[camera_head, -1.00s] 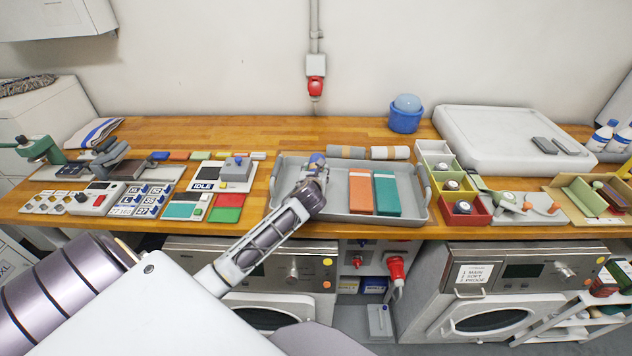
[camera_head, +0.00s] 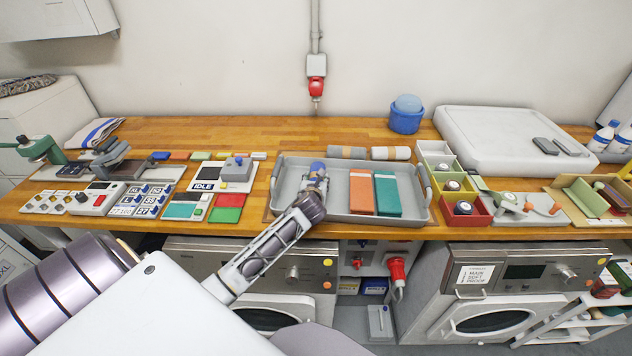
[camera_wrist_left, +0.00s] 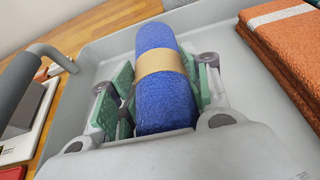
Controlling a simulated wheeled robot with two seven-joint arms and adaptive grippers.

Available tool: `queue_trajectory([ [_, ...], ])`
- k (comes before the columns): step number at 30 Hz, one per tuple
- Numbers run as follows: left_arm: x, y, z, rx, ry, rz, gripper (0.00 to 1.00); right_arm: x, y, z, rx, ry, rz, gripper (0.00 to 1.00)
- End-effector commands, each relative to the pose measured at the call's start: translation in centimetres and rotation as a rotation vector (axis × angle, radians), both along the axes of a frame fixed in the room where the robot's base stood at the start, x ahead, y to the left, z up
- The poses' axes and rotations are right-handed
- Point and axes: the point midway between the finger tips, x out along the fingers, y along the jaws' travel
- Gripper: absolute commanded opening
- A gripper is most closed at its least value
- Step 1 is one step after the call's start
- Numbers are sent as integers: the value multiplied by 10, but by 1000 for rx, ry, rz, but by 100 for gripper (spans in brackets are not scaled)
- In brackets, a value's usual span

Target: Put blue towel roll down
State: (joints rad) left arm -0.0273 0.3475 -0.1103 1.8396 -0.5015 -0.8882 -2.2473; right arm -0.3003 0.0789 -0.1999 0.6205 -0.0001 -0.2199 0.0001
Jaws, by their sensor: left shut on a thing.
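The blue towel roll (camera_wrist_left: 165,85) has a tan paper band around its middle. In the left wrist view it lies between the green pads of my left gripper (camera_wrist_left: 163,88), which is shut on it. In the head view the roll's blue end (camera_head: 318,167) shows at the tip of my left gripper (camera_head: 316,178), over the left part of the grey tray (camera_head: 345,216). I cannot tell whether the roll touches the tray floor. My right gripper is not in view.
A coloured bin (camera_head: 438,148) stands to the right.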

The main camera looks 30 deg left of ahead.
Motion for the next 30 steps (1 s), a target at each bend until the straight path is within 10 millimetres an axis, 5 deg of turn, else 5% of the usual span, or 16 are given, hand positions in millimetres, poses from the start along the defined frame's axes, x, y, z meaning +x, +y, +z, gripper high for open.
queue_trajectory([
  [5, 0, 0, -1, 1, 0, 0, 22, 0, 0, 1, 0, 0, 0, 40],
  [6, 0, 0, -2, 0, 1, 0, 49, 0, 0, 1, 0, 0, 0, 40],
  [11, 0, 0, -2, 0, 0, 0, 69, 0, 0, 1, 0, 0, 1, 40],
  [30, -7, -4, 3, 1, 0, 0, 69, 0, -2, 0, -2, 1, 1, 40],
])
